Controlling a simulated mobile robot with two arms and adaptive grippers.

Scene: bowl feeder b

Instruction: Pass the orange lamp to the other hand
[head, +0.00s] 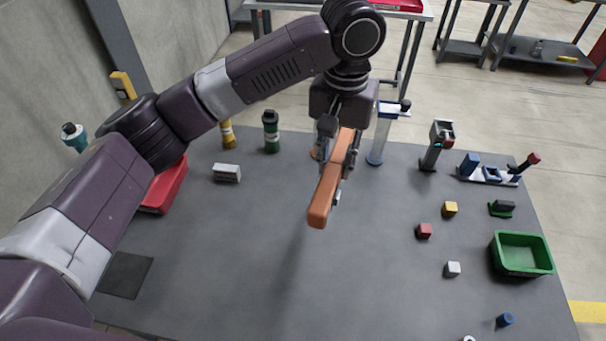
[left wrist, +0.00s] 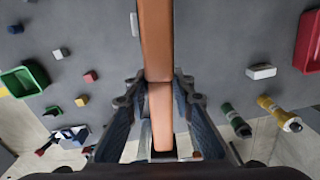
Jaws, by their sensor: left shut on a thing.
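The orange lamp (head: 328,190) is a long, bar-shaped thing held tilted above the grey table. My left gripper (head: 338,158) is shut on it, with one finger on each side of its middle. In the left wrist view the lamp (left wrist: 157,45) runs from the top edge down between the two fingers of the left gripper (left wrist: 160,88). My right gripper is in neither view.
The grey table (head: 270,290) has clear room at its front middle. A green bin (head: 522,254) and several small blocks lie at the right. A red bin (head: 167,186), a white block (head: 227,172) and a dark green cylinder (head: 271,132) stand at the left and back.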

